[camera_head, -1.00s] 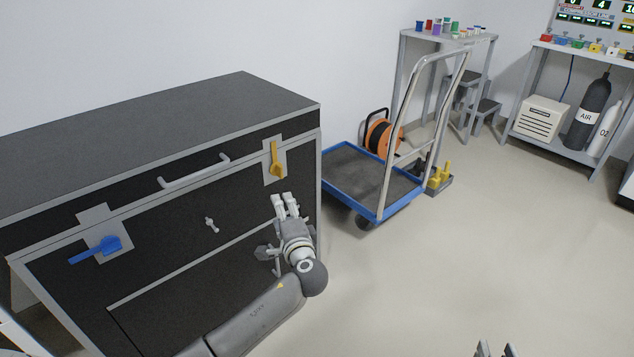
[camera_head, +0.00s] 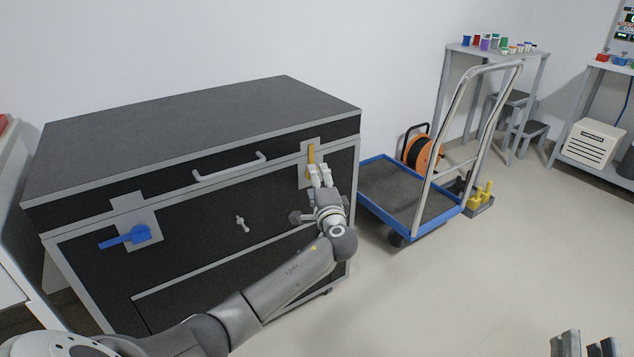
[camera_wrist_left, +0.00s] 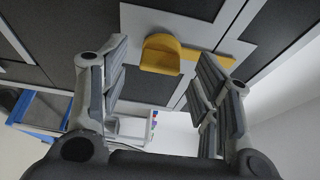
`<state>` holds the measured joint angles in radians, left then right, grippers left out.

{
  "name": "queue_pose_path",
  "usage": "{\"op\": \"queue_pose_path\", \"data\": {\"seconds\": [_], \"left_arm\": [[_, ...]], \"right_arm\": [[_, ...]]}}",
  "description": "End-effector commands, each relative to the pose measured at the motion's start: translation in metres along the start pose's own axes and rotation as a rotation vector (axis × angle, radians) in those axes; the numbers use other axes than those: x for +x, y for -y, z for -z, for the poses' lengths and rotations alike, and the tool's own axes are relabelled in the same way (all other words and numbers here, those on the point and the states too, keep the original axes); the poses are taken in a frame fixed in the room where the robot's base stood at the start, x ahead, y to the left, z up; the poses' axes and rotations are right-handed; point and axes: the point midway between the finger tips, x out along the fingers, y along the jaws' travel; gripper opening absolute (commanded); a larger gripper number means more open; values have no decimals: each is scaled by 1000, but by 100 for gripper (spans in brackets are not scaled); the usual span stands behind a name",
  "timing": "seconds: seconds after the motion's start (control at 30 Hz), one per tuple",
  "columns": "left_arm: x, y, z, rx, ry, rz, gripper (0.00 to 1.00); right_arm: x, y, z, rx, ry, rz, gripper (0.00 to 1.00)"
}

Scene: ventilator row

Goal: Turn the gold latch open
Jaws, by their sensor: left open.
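The gold latch (camera_head: 310,158) sits on a grey plate at the upper right of the black chest's front (camera_head: 190,255). Its bar stands upright in the head view; its lower part is hidden behind my left gripper (camera_head: 320,177). In the left wrist view the latch (camera_wrist_left: 162,54) shows between the open fingers of my left gripper (camera_wrist_left: 165,85), its bar running right behind one finger. I cannot tell if a finger touches it. My right gripper (camera_head: 586,347) shows only its fingertips at the bottom right edge, apart and empty, away from the chest.
A blue latch (camera_head: 135,236) on the chest's left points left. A grey handle (camera_head: 230,168) and a small silver knob (camera_head: 242,223) are on the front. A blue trolley (camera_head: 408,228) with an orange reel (camera_head: 423,152) stands right of the chest. The floor in front is clear.

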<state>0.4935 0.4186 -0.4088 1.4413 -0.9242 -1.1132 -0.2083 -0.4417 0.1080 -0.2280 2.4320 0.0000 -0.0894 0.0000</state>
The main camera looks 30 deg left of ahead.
Motion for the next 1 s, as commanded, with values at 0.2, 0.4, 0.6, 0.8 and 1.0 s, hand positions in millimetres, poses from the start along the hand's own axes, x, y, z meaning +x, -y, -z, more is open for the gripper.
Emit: {"op": "queue_pose_path", "data": {"seconds": [0.2, 0.4, 0.6, 0.8, 1.0], "left_arm": [[16, -1, 0, 1, 0, 0, 57], [20, 0, 0, 0, 0, 0, 57], [20, 0, 0, 0, 0, 0, 57], [20, 0, 0, 0, 0, 0, 33], [19, 0, 0, 0, 0, -1, 7]], "right_arm": [[0, 3, 18, 4, -105, 6, 30], [-1, 3, 24, 5, -135, 7, 30], [-1, 3, 24, 5, -136, 7, 30], [-1, 3, 24, 5, -135, 7, 30], [-1, 4, 24, 6, -135, 7, 30]]}}
